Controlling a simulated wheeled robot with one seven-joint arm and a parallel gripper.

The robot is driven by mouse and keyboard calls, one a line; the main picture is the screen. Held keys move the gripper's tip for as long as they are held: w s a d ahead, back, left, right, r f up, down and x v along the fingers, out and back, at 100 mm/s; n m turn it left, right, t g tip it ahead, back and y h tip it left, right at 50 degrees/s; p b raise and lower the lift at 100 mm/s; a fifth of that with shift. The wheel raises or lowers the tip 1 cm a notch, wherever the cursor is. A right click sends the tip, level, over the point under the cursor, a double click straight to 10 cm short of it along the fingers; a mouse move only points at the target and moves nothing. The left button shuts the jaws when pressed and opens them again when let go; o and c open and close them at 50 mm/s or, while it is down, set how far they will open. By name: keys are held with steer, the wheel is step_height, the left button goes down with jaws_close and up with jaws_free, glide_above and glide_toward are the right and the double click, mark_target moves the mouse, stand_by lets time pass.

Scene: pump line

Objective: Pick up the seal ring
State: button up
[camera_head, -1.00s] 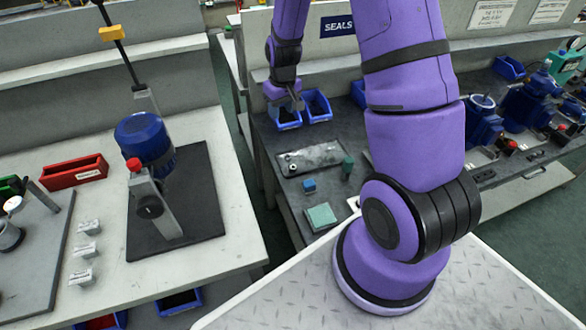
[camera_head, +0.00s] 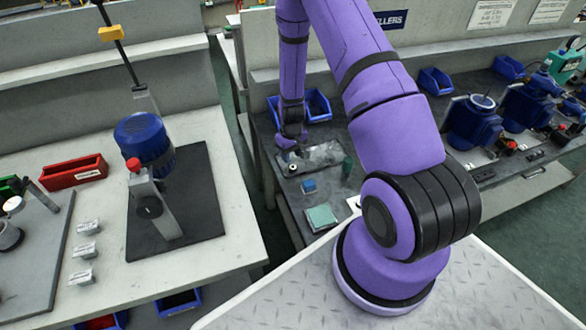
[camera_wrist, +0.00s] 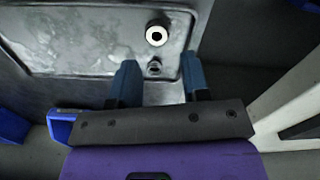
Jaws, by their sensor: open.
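The seal ring, which I take to be the pale ring with a dark centre (camera_wrist: 156,36), lies on a grey metal tray (camera_wrist: 75,45) near its right end in the wrist view. It shows small in the head view (camera_head: 293,168), at the left end of the tray (camera_head: 325,153). My gripper (camera_wrist: 160,68) is open and empty, its two blue-grey fingers apart over the tray's edge. The ring lies beyond the fingertips, not between them. In the head view my gripper (camera_head: 290,147) is just behind the ring, above the tray's left end.
A small grey round piece (camera_wrist: 154,67), not clearly identifiable, sits near the fingertips. A blue block (camera_head: 309,186) and a teal pad (camera_head: 321,217) lie in front of the tray. Blue bins (camera_head: 318,105) stand behind.

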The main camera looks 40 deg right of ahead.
mark_target(293, 166)
steer(key=shift+s+d+f, duration=0.1)
steer(key=shift+f, duration=1.3)
steer(key=shift+s+f, duration=0.1)
steer(key=shift+f, duration=1.25)
steer(key=c, duration=0.7)
